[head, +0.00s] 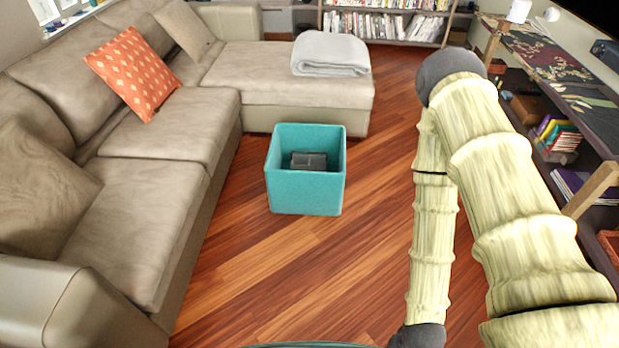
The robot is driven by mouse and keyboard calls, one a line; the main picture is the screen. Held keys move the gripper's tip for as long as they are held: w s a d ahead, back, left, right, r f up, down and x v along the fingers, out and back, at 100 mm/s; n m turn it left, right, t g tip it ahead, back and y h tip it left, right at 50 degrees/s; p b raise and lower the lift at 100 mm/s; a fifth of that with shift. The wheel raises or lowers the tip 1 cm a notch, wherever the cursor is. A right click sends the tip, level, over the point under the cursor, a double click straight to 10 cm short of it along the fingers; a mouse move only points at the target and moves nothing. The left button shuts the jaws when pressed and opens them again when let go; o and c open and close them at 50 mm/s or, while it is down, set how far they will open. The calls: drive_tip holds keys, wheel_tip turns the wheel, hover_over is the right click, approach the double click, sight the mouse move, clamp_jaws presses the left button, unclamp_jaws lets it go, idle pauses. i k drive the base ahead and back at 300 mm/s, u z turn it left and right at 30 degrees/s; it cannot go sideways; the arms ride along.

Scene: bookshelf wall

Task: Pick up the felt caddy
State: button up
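A teal open-topped box, which looks like the felt caddy (306,191), stands upright on the wooden floor in front of the couch's chaise. A small dark grey object (309,160) lies inside it; its exact kind is unclear. My arm comes in at the right of the head view and bends down toward the bottom edge. My gripper is not in view, and nothing of mine touches the caddy.
A beige sectional couch (165,145) runs along the left and behind the caddy, with an orange cushion (134,73) and a folded grey blanket (330,54). A dark shelf unit (601,217) stands at the right. The wooden floor (270,280) in front of the caddy is clear.

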sight(299, 161)
drive_tip(key=z, duration=1)
drive_tip(key=i, duration=1.6)
drive_tip(key=u, duration=1)
drive_tip(key=i, duration=0.95)
drive_tip(key=u, duration=0.95)
